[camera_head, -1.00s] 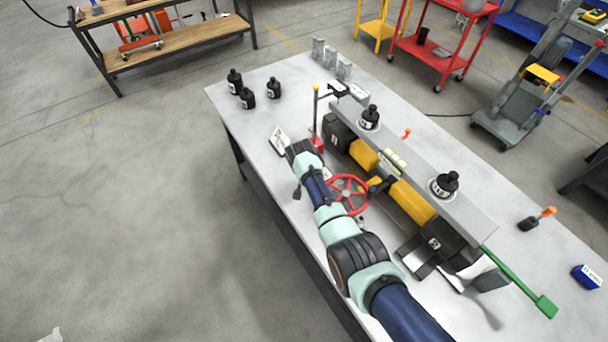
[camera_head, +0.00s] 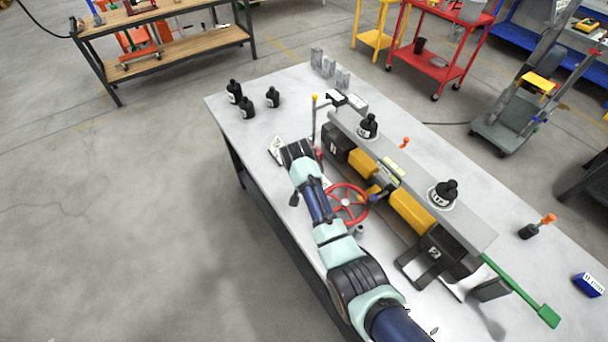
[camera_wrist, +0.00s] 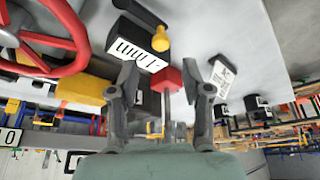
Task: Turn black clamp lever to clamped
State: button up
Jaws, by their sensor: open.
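A black lever (camera_wrist: 143,11) with a yellow knob (camera_wrist: 160,39) shows at the top of the wrist view, beside a black block with a white label (camera_wrist: 139,54). I take it to be the clamp lever. I cannot make it out surely in the head view, where my arm covers part of that area. My gripper (camera_wrist: 163,78) is open and empty, with its fingers spread either side of a red block (camera_wrist: 168,79) on a grey post. The lever lies beyond the fingertips, apart from them. In the head view my gripper (camera_head: 297,152) is over the table's left part.
A red handwheel (camera_head: 347,202) stands beside my arm, near the long rail (camera_head: 405,170) with black jacks on it. A thin yellow-topped post (camera_head: 314,120) rises close to my gripper. Several black jacks (camera_head: 247,107) stand at the far left; the table around them is clear.

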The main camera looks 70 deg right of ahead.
jog(key=v, duration=0.5)
jog(key=shift+r, duration=0.25)
